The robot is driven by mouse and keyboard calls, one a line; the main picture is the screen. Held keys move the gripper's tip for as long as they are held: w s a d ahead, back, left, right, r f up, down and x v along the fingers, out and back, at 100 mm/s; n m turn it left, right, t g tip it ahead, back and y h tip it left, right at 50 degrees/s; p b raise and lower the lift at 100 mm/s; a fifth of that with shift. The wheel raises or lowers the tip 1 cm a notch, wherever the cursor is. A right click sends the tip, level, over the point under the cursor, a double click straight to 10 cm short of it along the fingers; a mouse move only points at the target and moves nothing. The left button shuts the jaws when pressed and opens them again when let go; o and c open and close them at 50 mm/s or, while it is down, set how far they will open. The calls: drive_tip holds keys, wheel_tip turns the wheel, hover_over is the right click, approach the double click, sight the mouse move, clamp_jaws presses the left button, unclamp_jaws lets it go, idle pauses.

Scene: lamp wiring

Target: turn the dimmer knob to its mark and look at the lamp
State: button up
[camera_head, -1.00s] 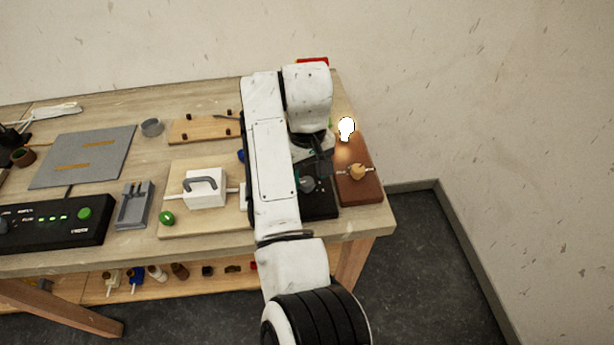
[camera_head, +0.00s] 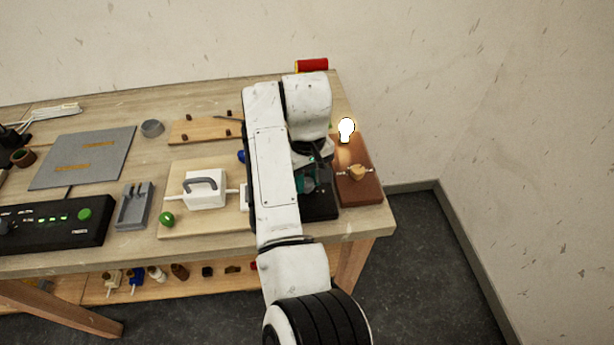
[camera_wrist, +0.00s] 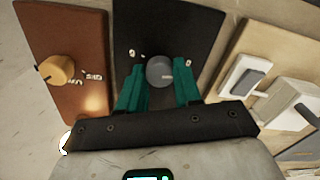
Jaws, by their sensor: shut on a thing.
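In the head view my arm hides much of the black panel (camera_head: 320,207). The lamp bulb (camera_head: 346,127) glows white on a brown board (camera_head: 362,192).
The brown board beside the black panel carries an orange-tan knob (camera_wrist: 57,69). On the other side is a wooden board with a white switch box (camera_head: 205,194) and a green ball (camera_head: 167,219). A red cylinder (camera_head: 312,65) lies at the back edge.

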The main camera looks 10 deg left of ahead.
drive_tip(key=shift+c, duration=0.5)
